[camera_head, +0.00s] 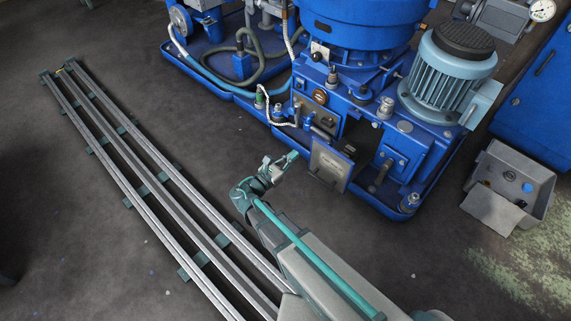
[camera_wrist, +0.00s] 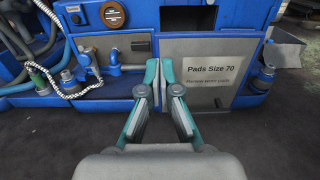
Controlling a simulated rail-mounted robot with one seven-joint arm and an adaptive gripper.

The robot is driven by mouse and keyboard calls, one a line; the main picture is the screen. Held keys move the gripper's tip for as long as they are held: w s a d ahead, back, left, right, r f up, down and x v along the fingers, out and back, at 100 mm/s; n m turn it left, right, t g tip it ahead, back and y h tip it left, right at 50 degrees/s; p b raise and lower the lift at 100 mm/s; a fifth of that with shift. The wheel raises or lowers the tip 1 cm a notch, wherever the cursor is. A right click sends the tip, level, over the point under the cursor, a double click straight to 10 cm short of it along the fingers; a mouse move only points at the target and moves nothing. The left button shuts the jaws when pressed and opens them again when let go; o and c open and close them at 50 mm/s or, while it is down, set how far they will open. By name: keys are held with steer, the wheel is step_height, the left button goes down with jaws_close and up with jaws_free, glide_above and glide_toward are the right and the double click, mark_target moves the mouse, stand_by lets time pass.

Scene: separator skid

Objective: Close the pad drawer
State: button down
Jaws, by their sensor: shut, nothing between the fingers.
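The pad drawer (camera_head: 331,165) is a grey box front on the blue separator skid. In the head view it stands out from the skid, with a dark interior visible behind its front. In the wrist view its front (camera_wrist: 213,82) carries a label reading "Pads Size 70". My gripper (camera_head: 291,157) is left of the drawer front in the head view. In the wrist view my gripper (camera_wrist: 159,75) has its teal fingertips together and empty, overlapping the left edge of the drawer front. I cannot tell whether they touch it.
The blue skid (camera_head: 405,195) has hoses and valves left of the drawer (camera_wrist: 85,60). A grey-blue motor (camera_head: 455,75) stands above right. A grey open box (camera_head: 512,185) sits on the floor at right. Floor in front of the drawer is clear. My rails run at left.

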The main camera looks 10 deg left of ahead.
mark_target(313, 138)
steer(key=b+x, duration=0.3)
steer(key=x, duration=0.4)
steer(key=shift+w+d+f, duration=0.15)
steer(key=shift+w+d, duration=0.35)
steer(key=shift+w, duration=0.25)
